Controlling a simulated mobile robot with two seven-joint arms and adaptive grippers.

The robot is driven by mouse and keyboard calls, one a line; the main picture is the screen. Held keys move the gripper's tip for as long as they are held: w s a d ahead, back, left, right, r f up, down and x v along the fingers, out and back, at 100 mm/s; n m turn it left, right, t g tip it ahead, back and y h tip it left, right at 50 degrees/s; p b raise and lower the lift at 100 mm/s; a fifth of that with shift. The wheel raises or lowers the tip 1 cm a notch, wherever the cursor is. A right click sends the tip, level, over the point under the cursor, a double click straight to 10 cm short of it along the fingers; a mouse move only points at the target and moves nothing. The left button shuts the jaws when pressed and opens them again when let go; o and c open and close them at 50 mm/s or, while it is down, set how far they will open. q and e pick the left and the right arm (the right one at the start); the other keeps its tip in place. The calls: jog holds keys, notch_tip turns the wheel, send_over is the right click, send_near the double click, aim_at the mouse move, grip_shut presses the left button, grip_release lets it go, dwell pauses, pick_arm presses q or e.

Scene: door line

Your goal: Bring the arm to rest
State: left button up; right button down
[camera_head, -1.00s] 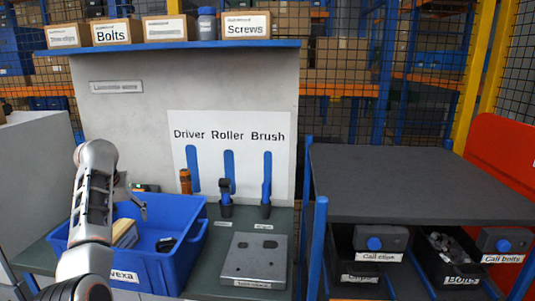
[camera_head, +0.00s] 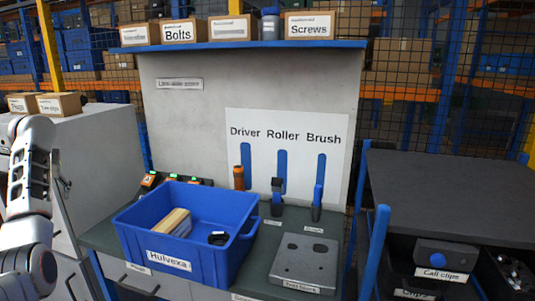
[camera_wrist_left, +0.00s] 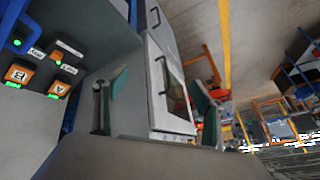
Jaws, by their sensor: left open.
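My left arm stands at the left edge of the head view, bent, with its left gripper (camera_head: 62,184) partly hidden behind the silver wrist. The gripper is left of the blue bin (camera_head: 186,229), apart from it, in front of the pale cabinet (camera_head: 97,165). In the left wrist view the two fingers of the left gripper (camera_wrist_left: 155,105) are spread wide with nothing between them. My right gripper is in neither view.
The bin, labelled Hulvexa, holds a tan block (camera_head: 172,222) and a small dark item (camera_head: 217,238). A dark-topped table (camera_head: 450,195) is at right.

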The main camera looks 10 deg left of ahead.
pick_arm(q)
notch_tip(320, 180, down, 16)
jog(key=d+m+t+y, duration=0.1)
jog(key=m+t+y, duration=0.15)
jog(key=m, duration=0.25)
jog(key=s+d+f+m+t+h, duration=0.15)
jog(key=d+f+m, duration=0.25)
jog(key=d+f, duration=0.45)
jog(key=s+d+f+m+t+h, duration=0.1)
jog(key=s+d+f+m+t, duration=0.15)
jog(key=d+f, duration=0.55)
jog(key=s+d+f+m+h, duration=0.35)
jog(key=s+d+f, duration=0.25)
jog(key=s+d, duration=0.6)
jog(key=s+d+f+m+h, duration=0.35)
jog(key=s+d+f, duration=0.25)
jog(key=s+d, duration=0.6)
jog(key=w+d+n+t, duration=0.1)
jog(key=d+n, duration=0.5)
jog(key=d, duration=0.9)
jog(key=shift+w+h, duration=0.4)
jog(key=shift+w, duration=0.25)
